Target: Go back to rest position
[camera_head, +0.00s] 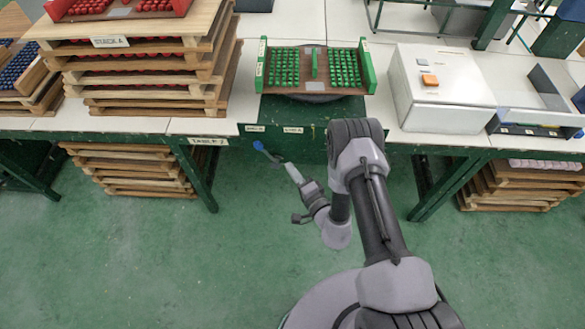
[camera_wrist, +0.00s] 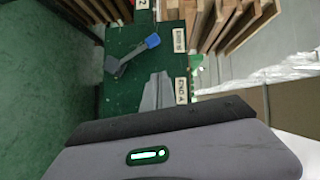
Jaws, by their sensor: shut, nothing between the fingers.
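My gripper (camera_head: 291,171) hangs in front of the green table front, below the tray of green parts. In the wrist view its grey fingers (camera_wrist: 158,78) are together with nothing between them. A small tool with a blue end (camera_head: 259,146) and a dark grey handle is just beyond the fingertips. In the wrist view the tool (camera_wrist: 130,54) lies against the green panel, apart from the fingers; I cannot tell how it is supported. The wooden tray (camera_head: 308,92) with green end walls holds several rows of green parts.
Wooden trays with red parts are stacked at left (camera_head: 150,80). A white box (camera_head: 440,85) with an orange button stands right of the green tray. More wooden trays are under the tables at left (camera_head: 130,170) and right (camera_head: 515,187). The green floor (camera_head: 150,260) around me is clear.

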